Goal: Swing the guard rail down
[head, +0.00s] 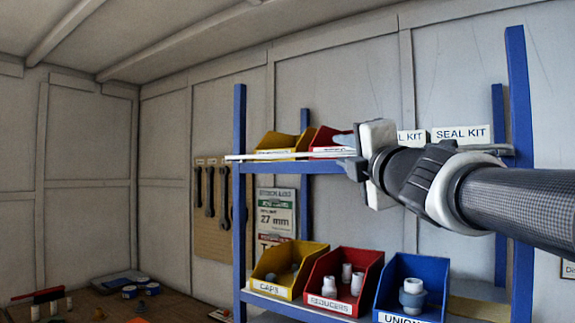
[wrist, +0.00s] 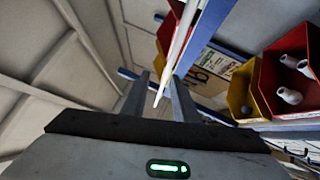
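The guard rail (head: 290,155), a thin white bar, runs level across the front of the rack's upper shelf. In the head view its right part reaches my gripper (head: 350,155), whose fingers point left. In the wrist view the white rail (wrist: 182,45) comes down from the top and tapers to an end between the two dark fingers of my gripper (wrist: 158,95). Gaps show on both sides of it, so my gripper looks open around the rail, not clamped on it. The rail's far right end and any hinge are hidden behind my gripper and arm.
The blue-post rack (head: 239,210) holds yellow and red bins above. Below are a yellow bin (head: 267,282), a red bin (head: 321,301) and a blue bin (head: 380,285) with white fittings. A tool board (head: 215,245) hangs behind; a workbench (head: 165,305) stands lower left.

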